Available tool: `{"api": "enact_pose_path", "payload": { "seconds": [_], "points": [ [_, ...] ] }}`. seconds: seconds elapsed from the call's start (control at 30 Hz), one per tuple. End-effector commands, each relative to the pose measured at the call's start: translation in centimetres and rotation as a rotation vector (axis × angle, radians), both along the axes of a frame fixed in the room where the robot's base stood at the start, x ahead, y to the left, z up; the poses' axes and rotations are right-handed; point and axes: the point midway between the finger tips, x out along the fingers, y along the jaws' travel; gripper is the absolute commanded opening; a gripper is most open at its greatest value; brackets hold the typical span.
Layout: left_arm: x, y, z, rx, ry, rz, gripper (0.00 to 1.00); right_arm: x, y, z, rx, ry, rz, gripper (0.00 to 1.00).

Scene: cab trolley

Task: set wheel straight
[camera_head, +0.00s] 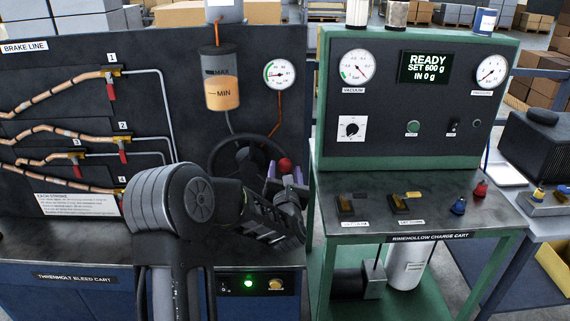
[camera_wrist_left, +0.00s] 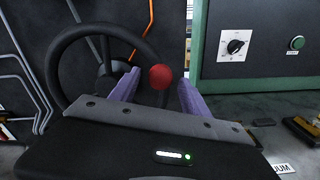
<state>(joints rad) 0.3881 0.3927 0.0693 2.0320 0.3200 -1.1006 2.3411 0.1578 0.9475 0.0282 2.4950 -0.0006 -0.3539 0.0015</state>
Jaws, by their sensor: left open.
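The black steering wheel (camera_head: 248,157) stands in front of the dark panel of the left cart, partly hidden behind my left arm. A red ball knob (camera_head: 285,164) sits at its right side. In the left wrist view the wheel (camera_wrist_left: 54,72) fills the left half, and the red knob (camera_wrist_left: 161,77) shows at its right rim. My left gripper (camera_head: 286,179) has purple fingers and is open. In the wrist view the fingers (camera_wrist_left: 158,86) are spread to either side of the knob; I cannot tell whether they touch it. My right gripper is not in view.
A fluid reservoir (camera_head: 221,92) and a gauge (camera_head: 280,74) are above the wheel. The green charge cart (camera_head: 330,130) stands close on the right, with dark clips (camera_head: 352,206) on its top. Copper brake lines (camera_head: 60,92) run along the left panel.

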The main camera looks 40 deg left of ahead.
Motion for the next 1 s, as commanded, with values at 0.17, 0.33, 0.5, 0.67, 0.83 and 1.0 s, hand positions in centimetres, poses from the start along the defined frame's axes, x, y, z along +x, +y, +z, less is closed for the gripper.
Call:
{"api": "enact_pose_path", "payload": {
  "seconds": [0.17,0.33,0.5,0.67,0.83,1.0],
  "points": [
    [1.5,1.0,0.1,-0.001,0.001,-0.001,0.55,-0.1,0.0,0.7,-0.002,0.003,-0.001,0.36],
    [1.7,1.3,0.0,0.000,0.000,0.000,0.55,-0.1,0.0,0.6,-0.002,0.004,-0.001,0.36],
    [1.7,1.2,0.0,0.000,0.000,-0.001,0.52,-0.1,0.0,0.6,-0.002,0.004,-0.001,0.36],
    [1.7,1.2,0.0,0.000,0.000,-0.001,0.39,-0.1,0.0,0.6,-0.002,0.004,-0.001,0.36],
    [1.7,1.2,0.0,0.000,0.000,-0.001,0.25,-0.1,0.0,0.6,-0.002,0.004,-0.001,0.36],
    [1.7,1.2,0.0,0.000,0.000,-0.001,0.11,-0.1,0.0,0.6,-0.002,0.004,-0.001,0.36]
  ]
}}
